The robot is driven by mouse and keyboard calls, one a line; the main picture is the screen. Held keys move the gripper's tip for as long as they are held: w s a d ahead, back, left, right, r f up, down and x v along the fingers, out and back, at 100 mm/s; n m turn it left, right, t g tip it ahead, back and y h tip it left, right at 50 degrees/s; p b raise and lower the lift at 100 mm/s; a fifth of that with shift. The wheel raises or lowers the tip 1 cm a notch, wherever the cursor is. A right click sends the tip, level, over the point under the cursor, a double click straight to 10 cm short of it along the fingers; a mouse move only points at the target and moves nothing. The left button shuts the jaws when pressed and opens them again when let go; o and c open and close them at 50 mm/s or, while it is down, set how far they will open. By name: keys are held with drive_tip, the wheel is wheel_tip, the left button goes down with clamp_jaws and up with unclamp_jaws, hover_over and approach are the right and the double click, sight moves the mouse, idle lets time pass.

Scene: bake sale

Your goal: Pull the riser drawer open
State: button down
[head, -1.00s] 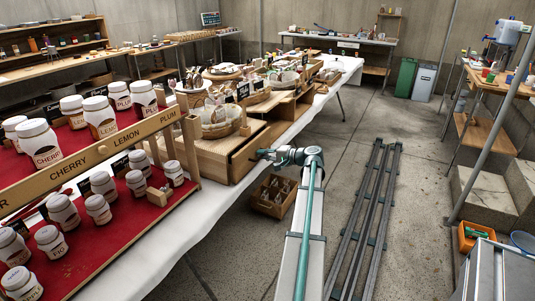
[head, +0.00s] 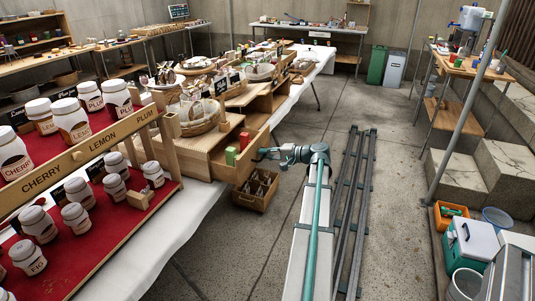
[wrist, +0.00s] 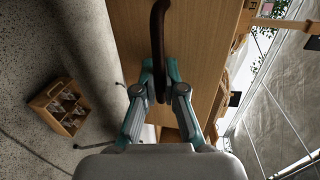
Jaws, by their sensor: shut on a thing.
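The riser drawer (head: 252,158) stands pulled out from the wooden riser (head: 200,152) on the white-covered table. A red box (head: 244,140) and a green box (head: 231,156) show inside it. My gripper (head: 263,153) is at the drawer's front. In the wrist view, the dark curved handle (wrist: 158,28) stands out from the wooden drawer front (wrist: 205,45). My gripper (wrist: 160,78) is shut on the handle, one finger on each side. The exact finger contact is partly hidden by the handle.
A wooden crate of bottles (head: 249,203) sits on the floor below the drawer; it also shows in the wrist view (wrist: 43,97). Baskets of goods (head: 200,127) stand on the riser. Jars on a red stand are at left. Floor rails (head: 352,200) run at right.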

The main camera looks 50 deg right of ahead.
drive_tip(key=c, duration=1.5)
unclamp_jaws()
drive_tip(key=shift+c, duration=0.2)
drive_tip(key=v, duration=1.2)
